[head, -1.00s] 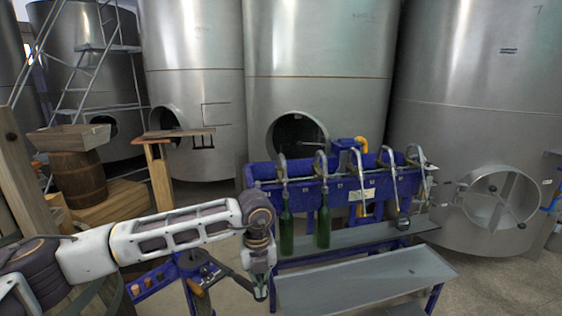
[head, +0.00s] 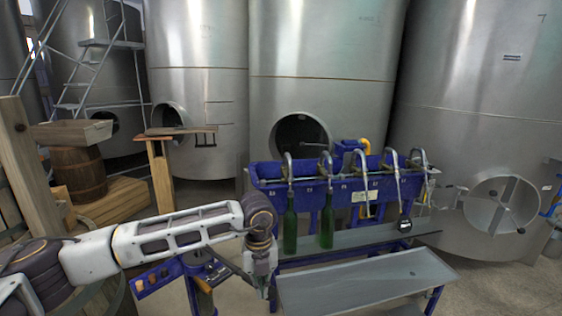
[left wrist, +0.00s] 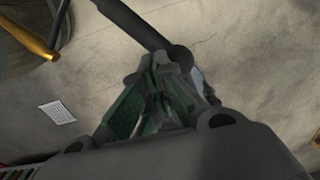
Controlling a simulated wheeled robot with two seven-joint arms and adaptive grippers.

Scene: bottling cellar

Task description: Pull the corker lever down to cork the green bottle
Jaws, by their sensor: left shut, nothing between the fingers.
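My left gripper (head: 265,290) hangs at the bottom middle of the head view, fingers pointing down. In the left wrist view its fingers (left wrist: 155,105) are shut with nothing between them. A dark lever bar (left wrist: 137,22) runs down to a round end (left wrist: 180,58) just beyond the fingertips; I cannot tell whether they touch. In the head view the blue corker stand (head: 178,270) is left of the gripper, with the lever (head: 228,264) slanting down toward it. Two green bottles (head: 290,232) (head: 327,227) stand upright under the filler spouts. No bottle shows in the corker. My right gripper is out of view.
The blue filler (head: 272,172) with curved spouts stands right of my arm, above a grey metal tray (head: 375,281). Corks lie on the corker's side tray (head: 140,286). A barrel (head: 78,174) stands at left; large steel tanks (head: 320,60) fill the back.

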